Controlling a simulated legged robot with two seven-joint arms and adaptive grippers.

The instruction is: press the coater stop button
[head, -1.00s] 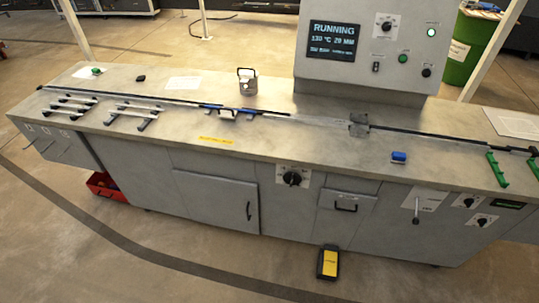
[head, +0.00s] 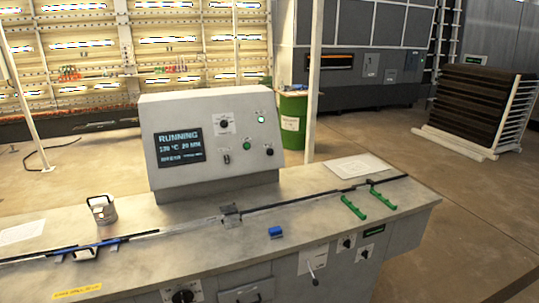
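The coater's control box (head: 213,139) stands at the back of the long grey bench in the head view. Its dark screen (head: 180,147) reads RUNNING, with a temperature and a second value below. To the right of the screen are a black rotary knob (head: 223,124), a small switch (head: 227,159), a lit whitish-green lamp (head: 261,119), a green button (head: 247,146) and a black knob or button (head: 269,152). The small labels are too blurred to read. Neither of my grippers shows in the view.
A green barrel (head: 292,125) and a post stand behind. Open floor lies to the right.

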